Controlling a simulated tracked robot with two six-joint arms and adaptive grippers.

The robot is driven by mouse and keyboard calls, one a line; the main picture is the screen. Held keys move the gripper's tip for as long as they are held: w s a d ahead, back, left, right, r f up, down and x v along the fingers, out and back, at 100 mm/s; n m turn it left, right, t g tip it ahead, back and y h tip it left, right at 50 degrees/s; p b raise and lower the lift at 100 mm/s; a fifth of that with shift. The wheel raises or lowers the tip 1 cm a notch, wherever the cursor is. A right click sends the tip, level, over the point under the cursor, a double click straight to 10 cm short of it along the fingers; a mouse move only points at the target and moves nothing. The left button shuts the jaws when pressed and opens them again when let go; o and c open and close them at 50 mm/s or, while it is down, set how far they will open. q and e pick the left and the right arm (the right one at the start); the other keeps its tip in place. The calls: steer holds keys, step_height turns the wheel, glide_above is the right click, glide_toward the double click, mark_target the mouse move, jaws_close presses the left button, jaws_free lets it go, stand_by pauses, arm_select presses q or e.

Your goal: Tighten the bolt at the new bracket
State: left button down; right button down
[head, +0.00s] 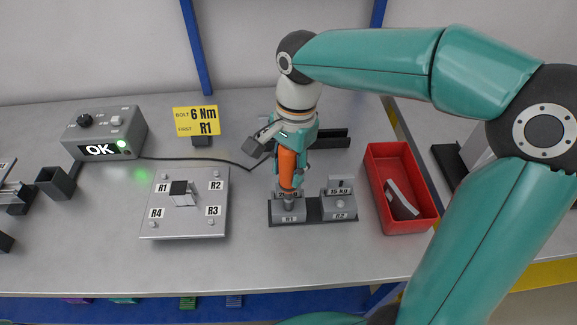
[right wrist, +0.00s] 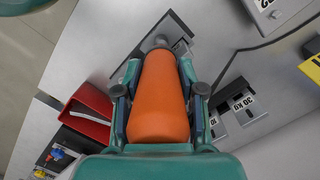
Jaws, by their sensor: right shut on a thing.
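My right gripper (head: 289,150) is shut around the orange handle of a driver tool (head: 287,170). The tool stands roughly upright, its grey tip at the left block of a dark two-block stand (head: 312,222); I cannot tell whether it is seated in the block or just above it. In the right wrist view the orange handle (right wrist: 160,100) lies between both fingers. A silver plate (head: 205,225) has corner bolts labelled R1, R2, R3 and R4, and a small bracket (head: 181,192) in its middle. My left gripper is not in view.
A grey controller (head: 120,127) shows OK with a green light. A yellow sign (head: 196,121) reads "BOLT 6 Nm FIRST R1". A black cable (head: 190,158) crosses the table toward the tool. A red bin (head: 382,155) stands right of the stand. The front table strip is clear.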

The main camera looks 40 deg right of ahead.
mark_target(289, 151)
steer(key=shift+s+f, duration=0.1)
steer(key=shift+f, duration=0.05)
step_height(289, 151, up, 5)
steer(key=p, duration=0.4)
stand_by(0.4)
stand_by(0.5)
